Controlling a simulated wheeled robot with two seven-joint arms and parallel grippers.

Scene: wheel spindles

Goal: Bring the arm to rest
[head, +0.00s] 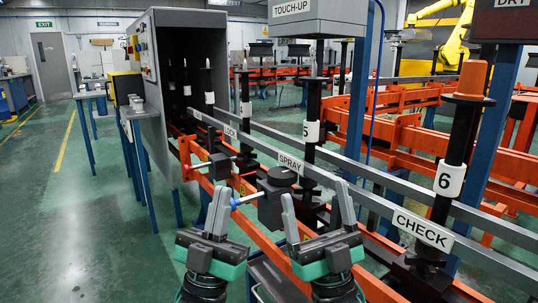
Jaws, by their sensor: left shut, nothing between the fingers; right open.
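My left gripper (222,192) is in the lower middle, its grey fingers together with nothing visible between them. My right gripper (316,192) is to its right, with its two grey fingers spread apart and empty. Both stand upright in front of the spindle line. The spindle marked 6 (450,180) is a black post with an orange piece (472,78) on top, right of my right gripper. The spindle marked 5 (312,130) stands further back. Neither gripper appears to hold a spindle. The arms are mostly cut off by the lower edge.
A dark block with a round top (277,182) and a blue-and-white rod (246,199) stands behind and between my grippers. Grey rails with SPRAY and CHECK (423,230) labels run diagonally. A grey cabinet (180,40) stands behind left. Green floor (75,230) is open at left.

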